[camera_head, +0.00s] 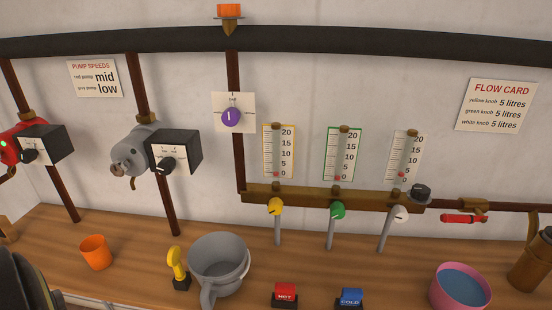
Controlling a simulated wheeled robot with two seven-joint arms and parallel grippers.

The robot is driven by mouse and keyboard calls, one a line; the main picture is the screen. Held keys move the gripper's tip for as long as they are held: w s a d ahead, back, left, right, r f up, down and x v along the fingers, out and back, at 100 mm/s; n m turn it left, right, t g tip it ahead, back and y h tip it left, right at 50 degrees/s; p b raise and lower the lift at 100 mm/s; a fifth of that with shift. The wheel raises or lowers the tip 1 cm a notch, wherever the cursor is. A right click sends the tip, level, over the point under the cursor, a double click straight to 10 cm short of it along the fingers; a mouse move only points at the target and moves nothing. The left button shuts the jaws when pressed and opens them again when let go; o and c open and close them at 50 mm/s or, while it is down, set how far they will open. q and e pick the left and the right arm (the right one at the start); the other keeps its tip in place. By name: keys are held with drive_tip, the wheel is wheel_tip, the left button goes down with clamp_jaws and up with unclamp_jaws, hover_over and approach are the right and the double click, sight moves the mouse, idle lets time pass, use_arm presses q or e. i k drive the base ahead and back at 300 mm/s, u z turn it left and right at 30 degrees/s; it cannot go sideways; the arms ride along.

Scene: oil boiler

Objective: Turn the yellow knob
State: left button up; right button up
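The yellow knob (275,207) sits on the front of the brass manifold bar (310,199), below the yellow-edged gauge (279,152). A grey pipe runs down from it to the counter. The red marker in this gauge is low, near 0. The flow card (496,104) on the wall reads 5 litres for the yellow knob, the green knob (337,211) and the white knob (400,214). Nothing touches the yellow knob. I see no fingertips of my left or right gripper.
A grey jug (219,266) and a yellow-handled object (177,265) stand on the counter (130,262) at front left of the knob. Red HOT (285,293) and blue COLD (350,297) blocks are in front. A pink bowl (460,290) stands right. A dark rounded part fills the lower left corner.

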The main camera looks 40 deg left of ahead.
sight(275, 206)
drive_tip(key=k, duration=1.2)
drive_tip(key=u, duration=1.05)
drive_tip(key=i, duration=1.75)
drive_tip(key=z, duration=0.65)
